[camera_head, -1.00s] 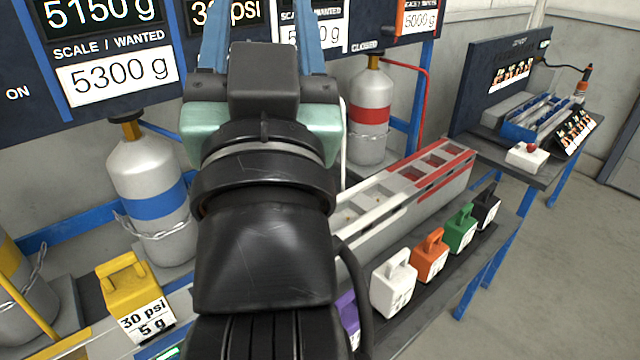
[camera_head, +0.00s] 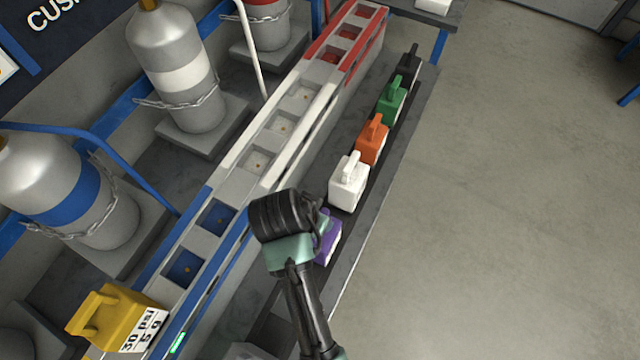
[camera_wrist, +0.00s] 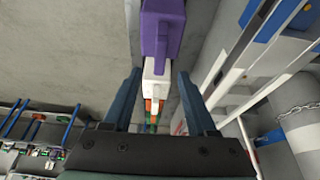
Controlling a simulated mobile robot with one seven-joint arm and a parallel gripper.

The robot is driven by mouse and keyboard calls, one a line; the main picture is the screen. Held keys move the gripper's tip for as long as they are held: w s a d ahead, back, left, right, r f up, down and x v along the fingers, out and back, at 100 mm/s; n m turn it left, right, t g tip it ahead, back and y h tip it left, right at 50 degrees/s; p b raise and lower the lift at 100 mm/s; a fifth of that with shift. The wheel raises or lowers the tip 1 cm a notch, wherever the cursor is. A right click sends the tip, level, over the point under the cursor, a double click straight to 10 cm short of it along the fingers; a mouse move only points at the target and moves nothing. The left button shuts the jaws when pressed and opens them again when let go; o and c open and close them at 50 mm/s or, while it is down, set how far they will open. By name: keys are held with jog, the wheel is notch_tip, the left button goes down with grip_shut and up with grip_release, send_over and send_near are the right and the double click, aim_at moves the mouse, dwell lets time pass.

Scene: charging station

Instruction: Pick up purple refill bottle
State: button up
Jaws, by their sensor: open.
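The purple refill bottle (camera_head: 328,240) stands on the dark shelf at the front end of the row of bottles. My arm partly covers it in the head view. In the wrist view the purple bottle (camera_wrist: 161,28) is at the top centre, beyond the fingertips. My gripper (camera_wrist: 158,85) is open there, with one finger on each side of the picture's middle and nothing visibly held. In the head view its fingers are hidden behind my wrist, close to the purple bottle.
White (camera_head: 349,182), orange (camera_head: 372,140), green (camera_head: 391,100) and black (camera_head: 409,66) bottles stand in a row behind the purple one. A slotted rack (camera_head: 230,178) runs along the left. A yellow bottle (camera_head: 112,312) sits at the lower left. Open floor (camera_head: 500,220) lies to the right.

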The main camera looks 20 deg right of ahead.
aim_at(330, 240)
jog(key=shift+x, duration=0.8)
jog(key=shift+s+p+x, duration=0.2)
jog(key=shift+p+x, duration=0.35)
jog(key=shift+x, duration=2.05)
jog(key=shift+a+f, duration=0.1)
jog(key=shift+a, duration=0.05)
grip_shut()
jog(key=shift+w, duration=0.1)
